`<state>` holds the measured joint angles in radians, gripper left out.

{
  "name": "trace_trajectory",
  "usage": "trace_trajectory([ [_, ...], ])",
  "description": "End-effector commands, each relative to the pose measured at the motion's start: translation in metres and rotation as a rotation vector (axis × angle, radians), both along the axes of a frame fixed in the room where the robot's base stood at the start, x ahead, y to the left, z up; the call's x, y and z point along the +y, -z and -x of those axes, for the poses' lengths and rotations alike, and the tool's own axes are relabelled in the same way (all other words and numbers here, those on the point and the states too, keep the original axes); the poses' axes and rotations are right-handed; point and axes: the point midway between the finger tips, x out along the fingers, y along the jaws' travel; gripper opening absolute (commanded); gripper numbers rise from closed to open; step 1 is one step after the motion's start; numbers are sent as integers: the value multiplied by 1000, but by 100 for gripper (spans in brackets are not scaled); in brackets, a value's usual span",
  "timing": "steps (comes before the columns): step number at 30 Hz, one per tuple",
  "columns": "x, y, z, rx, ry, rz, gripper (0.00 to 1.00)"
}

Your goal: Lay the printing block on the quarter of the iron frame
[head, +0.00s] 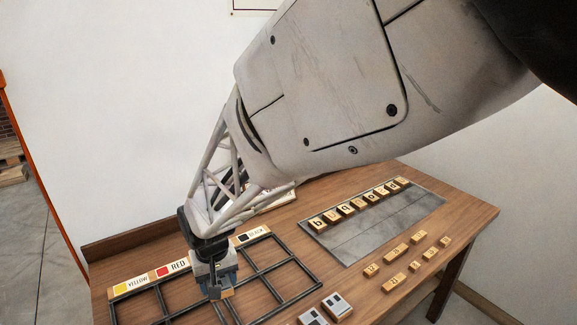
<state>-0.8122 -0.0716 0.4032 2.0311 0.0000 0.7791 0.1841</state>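The dark iron frame (283,268) lies on the wooden table, split by bars into several openings. A label strip along its back edge reads YELLOW, RED and, farther right, what looks like BLACK; my arm hides the part between. My gripper (214,292) points down over the middle of the frame. A blue-grey shape shows at its fingers, but I cannot tell whether it is a held block or part of the gripper. Two light blocks with dark-patterned tops, a right one (337,305) and a left one (312,317), sit at the front edge of view, right of the frame.
A grey metal slab (385,228) lies to the right, with a row of wooden letter blocks (346,209) along its back edge. Several loose letter blocks (396,250) lie in front of it. A low wooden ledge (130,240) runs along the table's back. My arm covers much of the upper view.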

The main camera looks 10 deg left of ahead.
Motion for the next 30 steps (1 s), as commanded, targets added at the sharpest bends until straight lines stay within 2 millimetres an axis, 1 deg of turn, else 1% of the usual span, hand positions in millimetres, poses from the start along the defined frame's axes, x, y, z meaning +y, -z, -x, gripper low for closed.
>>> trace_trajectory([
  [1, 12, -6, -11, -1, 9, -1, 34],
  [3, 27, -14, -24, -2, 20, -1, 34],
  [9, 65, -35, -56, -1, 52, -1, 34],
  [12, 79, -43, -69, -1, 65, -1, 34],
  [16, 97, -50, -80, -1, 75, -1, 34],
  [18, 108, -51, -82, 0, 76, 0, 34],
  [22, 130, -42, -75, 1, 65, 1, 34],
  [26, 142, -29, -61, 1, 47, 1, 34],
  [30, 149, -8, -39, 1, 21, 2, 34],
])
